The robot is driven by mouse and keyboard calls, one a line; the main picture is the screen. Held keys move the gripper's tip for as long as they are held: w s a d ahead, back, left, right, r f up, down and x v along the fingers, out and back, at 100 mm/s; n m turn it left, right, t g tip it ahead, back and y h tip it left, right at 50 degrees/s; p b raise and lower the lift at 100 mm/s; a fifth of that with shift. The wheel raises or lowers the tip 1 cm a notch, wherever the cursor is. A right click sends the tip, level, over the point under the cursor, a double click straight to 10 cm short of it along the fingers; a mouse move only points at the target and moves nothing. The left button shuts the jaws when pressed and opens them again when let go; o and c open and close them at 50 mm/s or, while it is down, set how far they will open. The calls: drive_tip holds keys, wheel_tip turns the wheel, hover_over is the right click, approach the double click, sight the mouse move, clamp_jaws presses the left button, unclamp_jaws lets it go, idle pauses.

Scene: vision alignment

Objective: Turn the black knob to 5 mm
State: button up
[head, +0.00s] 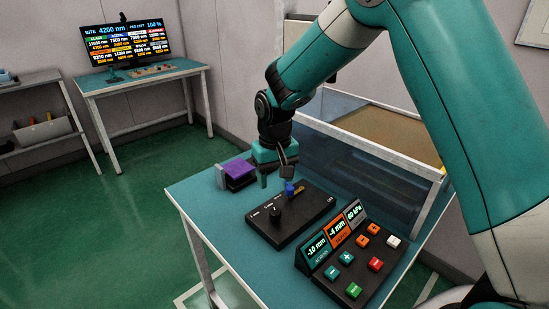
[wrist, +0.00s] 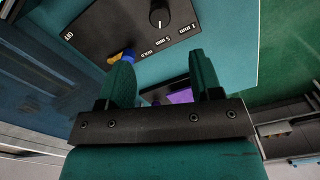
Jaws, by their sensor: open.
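The black knob (head: 275,213) stands on a black control box (head: 306,222) on the teal table. In the wrist view the knob (wrist: 159,14) is at the top edge, with a white mark pointing down toward the printed labels. The labels "1 mm" and "5 mm" lie below it; I cannot tell exactly which its mark meets. My gripper (head: 277,174) is open and empty, behind the box and apart from the knob. In the wrist view its two green fingers (wrist: 163,78) are spread, below the knob.
A blue-and-yellow switch (head: 290,189) sits on the box, near the "HOLD" label. A purple block (head: 240,168) on a dark stand is left of my gripper. A button console (head: 352,262) with displays reading -10 mm, -4 mm and 80 kPa stands at front right. A glass-sided tank (head: 355,150) stands behind.

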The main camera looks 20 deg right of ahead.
wheel_tip(320, 180, up, 6)
drive_tip(key=shift+s+r, duration=0.1)
drive_tip(key=shift+r, duration=0.1)
idle(0.4)
